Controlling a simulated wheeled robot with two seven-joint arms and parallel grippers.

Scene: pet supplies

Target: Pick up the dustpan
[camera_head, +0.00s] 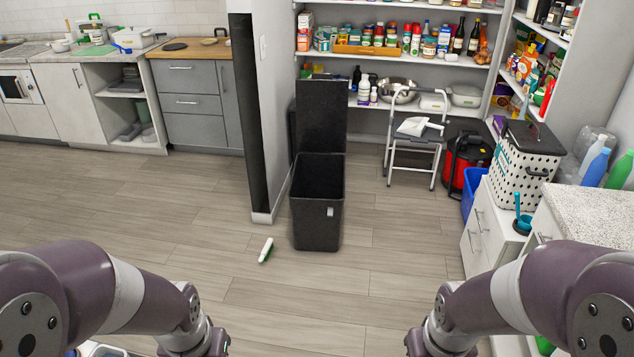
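My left gripper (217,347) and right gripper (413,346) are at the bottom edge, mostly cut off, both well apart from these objects. Their fingers are not clear enough to show open or shut.
A dark bin (317,215) with its lid raised stands mid-floor beside a wall end. A grey step stool (413,150), a red-and-black vacuum (467,165) and a blue box (471,192) stand behind. White cabinets (482,232) line the right. The floor (130,210) at left is clear.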

